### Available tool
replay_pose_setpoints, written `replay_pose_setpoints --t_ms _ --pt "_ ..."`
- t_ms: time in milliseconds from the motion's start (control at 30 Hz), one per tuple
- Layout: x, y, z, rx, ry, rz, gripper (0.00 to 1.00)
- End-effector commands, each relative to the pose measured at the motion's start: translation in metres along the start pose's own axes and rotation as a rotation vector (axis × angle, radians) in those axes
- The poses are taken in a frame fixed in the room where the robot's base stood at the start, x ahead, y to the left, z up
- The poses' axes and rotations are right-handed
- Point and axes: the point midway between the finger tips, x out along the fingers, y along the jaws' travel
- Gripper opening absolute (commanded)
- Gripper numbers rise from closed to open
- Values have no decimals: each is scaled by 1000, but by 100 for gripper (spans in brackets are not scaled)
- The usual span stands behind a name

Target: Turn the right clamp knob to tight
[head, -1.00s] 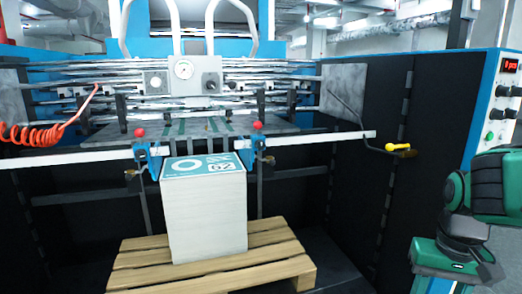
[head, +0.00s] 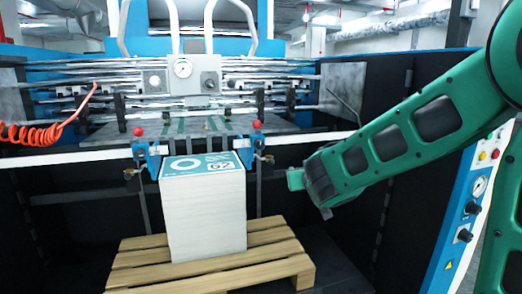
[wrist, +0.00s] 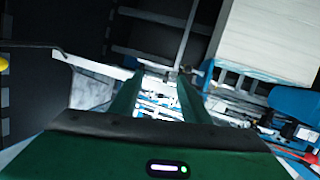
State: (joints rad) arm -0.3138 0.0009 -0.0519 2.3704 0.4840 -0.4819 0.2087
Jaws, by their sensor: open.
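The right clamp (head: 255,147) is a blue bracket on the white front rail, at the right side of the paper stack. A red ball (head: 256,124) stands at its top, and a small dark knob-like part (head: 268,158) sticks out at its right; I cannot read how tight it is. My gripper (head: 293,179) is right of and slightly below the clamp, apart from it, pointing left. In the wrist view, my gripper (wrist: 160,78) has its two green fingers spread with nothing held. A blue bracket (wrist: 207,78) shows beyond the right finger.
The left clamp (head: 147,158) has its own red ball (head: 138,131). The paper stack (head: 205,215) stands on a wooden pallet (head: 135,272). My arm crosses the right side. A control panel (head: 475,195) is partly behind it. A yellow handle (wrist: 3,63) is at the wrist view's left edge.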

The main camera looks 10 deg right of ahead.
Motion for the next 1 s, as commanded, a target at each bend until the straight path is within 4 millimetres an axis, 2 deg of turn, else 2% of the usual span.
replay_pose_setpoints --t_ms 33,100,200,300,467,1000 --pt "4 -26 -12 -14 61 -38 43" --pt "6 -53 -29 -25 142 -82 43" --pt "4 -81 -45 -34 226 -128 43" --pt "3 -95 -54 -37 269 -152 43" --pt "10 -101 -59 -37 283 -158 43" --pt "91 -112 -82 -37 281 -155 43"
